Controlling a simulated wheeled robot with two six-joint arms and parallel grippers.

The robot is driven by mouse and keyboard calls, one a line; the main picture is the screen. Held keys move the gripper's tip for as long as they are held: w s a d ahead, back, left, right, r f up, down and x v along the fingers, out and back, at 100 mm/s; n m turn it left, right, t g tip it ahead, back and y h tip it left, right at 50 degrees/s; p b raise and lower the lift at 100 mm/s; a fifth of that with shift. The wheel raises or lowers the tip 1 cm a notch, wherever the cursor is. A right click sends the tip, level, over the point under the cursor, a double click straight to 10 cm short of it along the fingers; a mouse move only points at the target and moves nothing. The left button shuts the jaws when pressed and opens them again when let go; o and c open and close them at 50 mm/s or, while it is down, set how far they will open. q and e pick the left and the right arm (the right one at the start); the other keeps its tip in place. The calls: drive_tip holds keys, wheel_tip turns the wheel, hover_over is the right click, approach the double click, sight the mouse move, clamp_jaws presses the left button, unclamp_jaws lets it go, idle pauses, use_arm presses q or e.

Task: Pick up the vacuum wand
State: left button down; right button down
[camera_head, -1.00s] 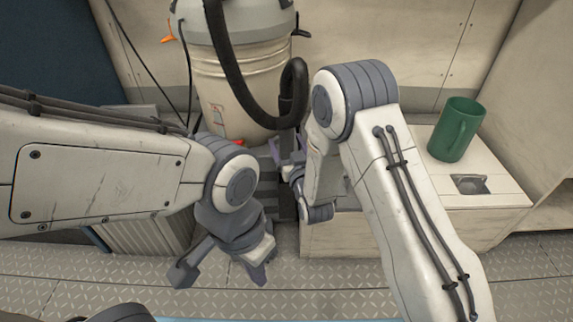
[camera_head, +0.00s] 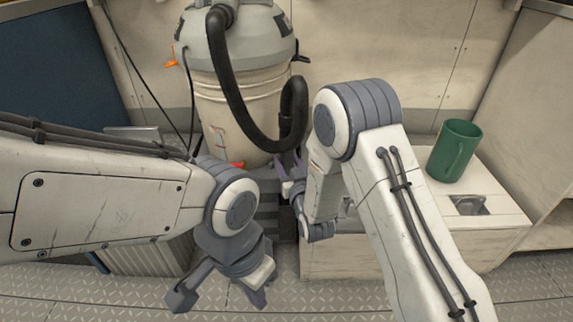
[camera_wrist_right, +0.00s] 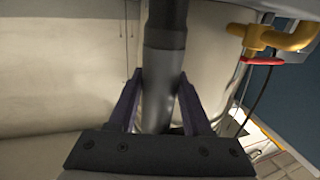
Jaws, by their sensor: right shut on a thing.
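The vacuum wand (camera_wrist_right: 162,80) is a grey tube with a black end in the right wrist view, upright between the two dark fingers of my right gripper (camera_wrist_right: 158,82). The fingers are shut on it. In the head view my right gripper (camera_head: 287,165) is by the low end of the vacuum's black hose (camera_head: 226,75), and the wand is mostly hidden there by my arm and the hose. My left gripper (camera_head: 220,300) hangs low over the floor, fingers apart and empty.
The cream and grey vacuum (camera_head: 245,100) stands at the back, with a red part (camera_head: 237,165) at its base. Diamond-plate floor (camera_head: 130,290) lies open in front.

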wheel_tip(320, 180, up, 26)
drive_tip(key=p, duration=1.2)
